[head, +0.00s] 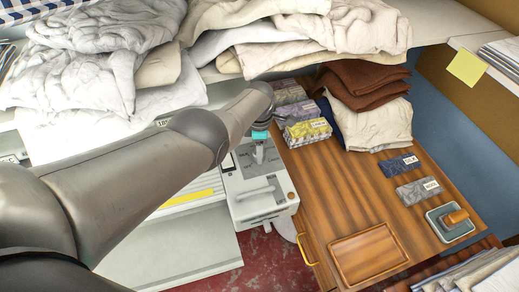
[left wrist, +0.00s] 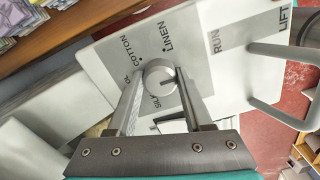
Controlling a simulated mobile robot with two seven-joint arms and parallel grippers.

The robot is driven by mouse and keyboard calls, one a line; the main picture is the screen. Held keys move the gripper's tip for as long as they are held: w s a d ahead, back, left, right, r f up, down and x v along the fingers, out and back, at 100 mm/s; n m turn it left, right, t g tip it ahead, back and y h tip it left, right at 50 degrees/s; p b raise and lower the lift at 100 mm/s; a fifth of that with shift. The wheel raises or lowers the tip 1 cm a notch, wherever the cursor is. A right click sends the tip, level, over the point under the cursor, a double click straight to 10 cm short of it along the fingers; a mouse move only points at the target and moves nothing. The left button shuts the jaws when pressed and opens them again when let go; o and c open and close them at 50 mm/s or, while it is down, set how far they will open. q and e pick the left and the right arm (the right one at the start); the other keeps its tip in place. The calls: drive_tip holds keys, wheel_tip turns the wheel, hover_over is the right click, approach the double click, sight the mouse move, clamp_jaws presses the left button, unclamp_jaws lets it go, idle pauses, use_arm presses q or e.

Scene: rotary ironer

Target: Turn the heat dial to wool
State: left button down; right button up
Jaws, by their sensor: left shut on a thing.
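The heat dial (left wrist: 158,80) is a round grey knob on the light control panel (left wrist: 110,62) in the left wrist view. Printed words COTTON, LINEN and SILK show around it. Another label at its left is partly hidden by a finger, with only its last letters readable. A dark mark shows on the knob's face, but I cannot tell surely which word it points at. My left gripper (left wrist: 163,73) is shut on the dial, one finger on each side. In the head view my left gripper (head: 260,148) reaches down to the panel and covers the dial. My right gripper is not in view.
A bar handle (left wrist: 266,88) stands out beside the words RUN and LIFT. White linens (head: 85,60) lie on the shelf above. On the wooden table (head: 340,205) are labelled fabric swatches (head: 417,190), a brown and cream folded pile (head: 365,85) and a wooden-handled tool (head: 456,217).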

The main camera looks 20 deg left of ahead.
use_arm(q)
drive_tip(key=shift+a, duration=0.15)
idle(0.3)
drive_tip(key=shift+c, duration=1.5)
unclamp_jaws()
drive_tip(key=shift+r, duration=0.1)
wheel_tip(320, 180, up, 8)
drive_tip(key=p, duration=0.6)
drive_tip(key=shift+r+p, duration=0.1)
drive_tip(key=shift+p, duration=0.3)
wheel_tip(320, 180, up, 7)
drive_tip(key=p, duration=0.2)
drive_tip(key=shift+p, duration=0.3)
